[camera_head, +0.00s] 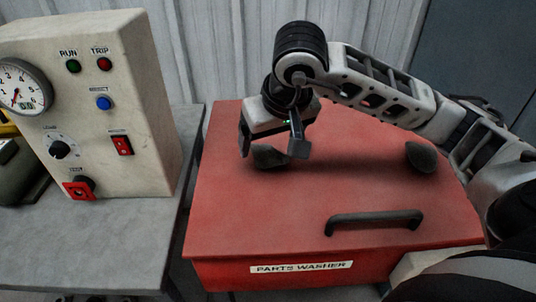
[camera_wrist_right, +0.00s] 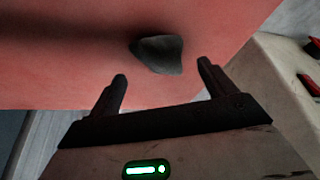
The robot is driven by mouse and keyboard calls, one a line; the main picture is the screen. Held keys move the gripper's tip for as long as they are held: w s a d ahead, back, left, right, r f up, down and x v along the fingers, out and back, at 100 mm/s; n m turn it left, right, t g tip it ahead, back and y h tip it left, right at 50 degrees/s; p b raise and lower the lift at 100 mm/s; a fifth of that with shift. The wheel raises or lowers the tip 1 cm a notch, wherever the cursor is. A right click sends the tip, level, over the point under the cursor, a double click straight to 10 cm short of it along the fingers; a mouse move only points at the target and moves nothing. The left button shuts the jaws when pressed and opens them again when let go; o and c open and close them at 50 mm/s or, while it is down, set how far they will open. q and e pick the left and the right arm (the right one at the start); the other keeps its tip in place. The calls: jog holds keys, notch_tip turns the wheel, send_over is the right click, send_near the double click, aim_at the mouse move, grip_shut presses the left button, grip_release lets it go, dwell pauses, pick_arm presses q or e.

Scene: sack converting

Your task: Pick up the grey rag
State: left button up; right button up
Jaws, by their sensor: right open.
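A dark grey crumpled lump (camera_head: 268,156), which looks like a grey rag, lies on the red lid of the parts washer (camera_head: 240,215). My right gripper (camera_head: 272,148) is over it, fingers pointing down and apart, with nothing held between them. In the right wrist view the same lump (camera_wrist_right: 160,54) lies just beyond the open fingertips, roughly centred between them. A second similar dark grey lump (camera_head: 421,157) lies on the lid further right, under my right forearm. I cannot tell from colour alone which one is the rag. My left gripper is not in view.
A black handle (camera_head: 373,220) stands up from the lid's front part. A cream control box (camera_head: 110,110) with gauge, buttons and switches stands on a grey bench (camera_head: 95,250) at left. A corrugated wall is behind. The lid's left front area is clear.

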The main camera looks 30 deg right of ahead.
aim_at(269, 147)
jog(key=x, duration=0.3)
jog(key=shift+a+f, duration=0.1)
jog(key=shift+f, duration=0.2)
jog(key=c, duration=1.1)
jog(key=shift+o, duration=0.2)
jog(key=shift+r, duration=0.1)
